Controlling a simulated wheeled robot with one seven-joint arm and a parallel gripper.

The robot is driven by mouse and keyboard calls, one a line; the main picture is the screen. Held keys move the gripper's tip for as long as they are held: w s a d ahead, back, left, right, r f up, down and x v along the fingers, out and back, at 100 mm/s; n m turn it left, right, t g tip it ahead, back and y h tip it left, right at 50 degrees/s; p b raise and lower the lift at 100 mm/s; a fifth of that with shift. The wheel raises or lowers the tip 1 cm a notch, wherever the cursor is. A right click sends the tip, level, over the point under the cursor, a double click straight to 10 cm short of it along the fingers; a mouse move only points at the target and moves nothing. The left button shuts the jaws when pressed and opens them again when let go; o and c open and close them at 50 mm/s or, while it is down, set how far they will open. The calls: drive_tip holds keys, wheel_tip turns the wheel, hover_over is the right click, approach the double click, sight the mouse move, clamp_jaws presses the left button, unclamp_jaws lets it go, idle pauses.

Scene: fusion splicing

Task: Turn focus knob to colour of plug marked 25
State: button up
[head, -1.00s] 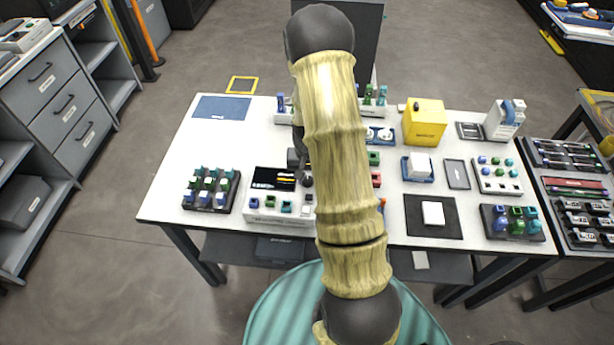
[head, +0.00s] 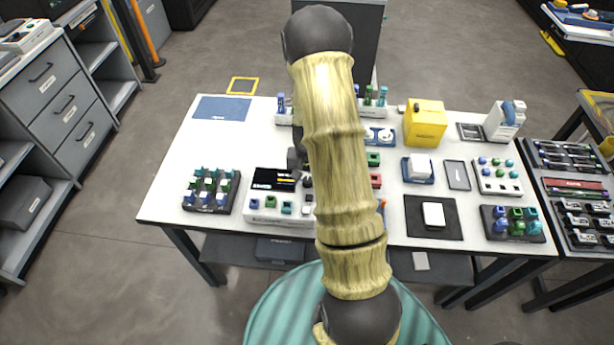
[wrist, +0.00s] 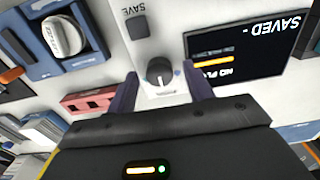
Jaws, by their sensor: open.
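The focus knob (wrist: 160,72), dark with a pale pointer mark, stands on the white panel beside the screen in the wrist view. My gripper (wrist: 161,84) is open, with one dark finger on each side of the knob. I cannot tell whether the fingers touch it. The screen (wrist: 240,52) reads "SAVED" and has an orange bar; it also shows in the head view (head: 274,179). The white device (head: 247,213) carries green, blue, teal and white pieces along its front. My arm hides much of the gripper in the head view. No number 25 is legible on any plug.
A SAVE button (wrist: 137,27) sits near the knob. A pink-red block (wrist: 88,101) and a blue holder (wrist: 85,55) with a white round part lie close by. A dark rack (head: 228,207) of coloured plugs stands left of the device; another rack (head: 490,228) stands right.

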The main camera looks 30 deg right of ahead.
wheel_tip(320, 180, up, 17)
drive_tip(key=b, duration=0.1)
drive_tip(key=shift+r, duration=0.2)
idle(0.4)
idle(0.3)
drive_tip(key=s+a+r+n+t, duration=0.1)
drive_tip(key=s+a+n, duration=0.5)
drive_tip(key=s+a, duration=0.6)
drive_tip(key=shift+s+a+n+t, duration=0.25)
drive_tip(key=shift+a+n+t, duration=0.15)
drive_tip(key=shift+a+t, duration=0.4)
drive_tip(key=shift+r, duration=0.1)
